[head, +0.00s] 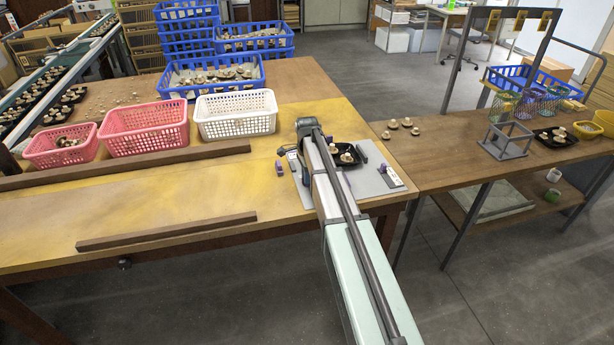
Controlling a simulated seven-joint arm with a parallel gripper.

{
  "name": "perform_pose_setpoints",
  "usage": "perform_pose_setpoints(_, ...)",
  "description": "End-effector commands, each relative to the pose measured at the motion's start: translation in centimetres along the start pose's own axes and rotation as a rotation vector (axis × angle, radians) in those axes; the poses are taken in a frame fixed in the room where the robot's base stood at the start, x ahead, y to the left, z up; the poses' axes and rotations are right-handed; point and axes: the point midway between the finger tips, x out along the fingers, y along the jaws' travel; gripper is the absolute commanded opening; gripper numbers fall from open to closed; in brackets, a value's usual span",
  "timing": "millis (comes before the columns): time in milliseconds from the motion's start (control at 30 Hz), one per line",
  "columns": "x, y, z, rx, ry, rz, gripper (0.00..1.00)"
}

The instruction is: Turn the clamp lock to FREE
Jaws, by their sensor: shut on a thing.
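A grey fixture plate (372,184) lies at the right end of the yellow-topped table. It carries a black tray (350,162) with mushrooms, and small purple clamp pieces, one at its left (279,167) and one at the right of the tray (363,151). My arm crosses the plate from the front and hides its middle. My gripper (291,150) is low at the plate's back left, shut, beside a small white label (293,160). The clamp lock is there, largely hidden by the gripper and wrist. Its setting cannot be read.
A white basket (236,118) and two pink baskets (144,128) stand left of my wrist, with blue crates (211,92) behind. Wooden rails (166,233) lie on the table. A side table at right holds loose mushrooms (406,122) and a grey wire frame (507,148).

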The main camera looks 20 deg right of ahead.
Motion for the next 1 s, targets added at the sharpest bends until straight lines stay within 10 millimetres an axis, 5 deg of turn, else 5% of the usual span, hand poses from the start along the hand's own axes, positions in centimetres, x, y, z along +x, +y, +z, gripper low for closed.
perform_pose_setpoints(767,-0.04,-0.04,-0.03,0.099,0.001,-0.001,0.00)
perform_pose_setpoints(800,-0.04,-0.04,-0.03,0.099,0.001,-0.001,0.18)
perform_pose_setpoints(1000,-0.02,-0.02,-0.02,0.097,0.000,-0.001,0.37)
